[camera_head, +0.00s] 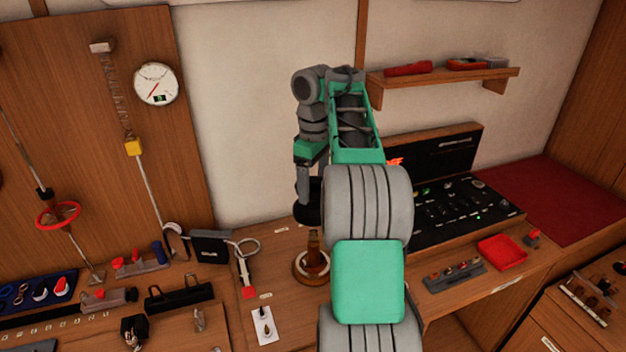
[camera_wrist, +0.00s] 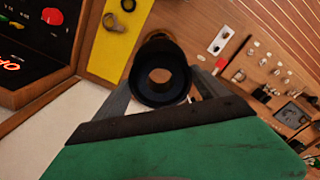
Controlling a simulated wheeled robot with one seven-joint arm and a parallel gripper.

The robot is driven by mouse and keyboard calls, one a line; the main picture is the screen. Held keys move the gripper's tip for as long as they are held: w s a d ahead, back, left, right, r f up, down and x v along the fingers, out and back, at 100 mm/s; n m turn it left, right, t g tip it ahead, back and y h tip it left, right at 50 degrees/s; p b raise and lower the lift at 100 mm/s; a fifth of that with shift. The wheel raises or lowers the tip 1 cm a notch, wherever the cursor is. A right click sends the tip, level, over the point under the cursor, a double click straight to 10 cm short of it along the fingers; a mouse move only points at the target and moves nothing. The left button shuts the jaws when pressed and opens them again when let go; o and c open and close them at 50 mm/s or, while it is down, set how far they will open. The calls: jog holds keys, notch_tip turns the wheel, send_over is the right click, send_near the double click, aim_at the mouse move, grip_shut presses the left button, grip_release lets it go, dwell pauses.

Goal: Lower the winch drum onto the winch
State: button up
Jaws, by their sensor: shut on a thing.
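The winch drum is a black, flared ring-like cylinder (camera_head: 307,214) hanging upright below my gripper (camera_head: 309,192) in the head view. In the wrist view the drum (camera_wrist: 160,93) sits between the two grey fingers of my gripper (camera_wrist: 163,88), which is shut on it; an open hole shows through its middle. The winch (camera_head: 314,262) is a brown post on a round base standing on the wooden bench, directly below the drum in the head view.
To the left of the winch are a red-handled tool (camera_head: 246,274), a white card (camera_head: 264,326) and a black box (camera_head: 210,247). To the right are a black control panel (camera_head: 465,212) and a red tray (camera_head: 502,251). My arm hides part of the bench.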

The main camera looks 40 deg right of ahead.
jog(key=b, duration=0.6)
send_over(314, 238)
jog(key=w, duration=0.1)
jog(key=shift+d+f, duration=0.15)
jog(key=shift+f, duration=1.35)
jog(key=shift+d+f, duration=0.15)
jog(key=shift+f, duration=1.3)
jog(key=shift+f, duration=0.2)
jog(key=shift+f+b, duration=1.4)
jog(key=shift+b, duration=0.25)
jog(key=shift+f+b, duration=0.35)
jog(key=shift+f+b, duration=4.95)
jog(key=shift+s, duration=0.1)
jog(key=o, duration=1.6)
jog(key=shift+o, duration=0.2)
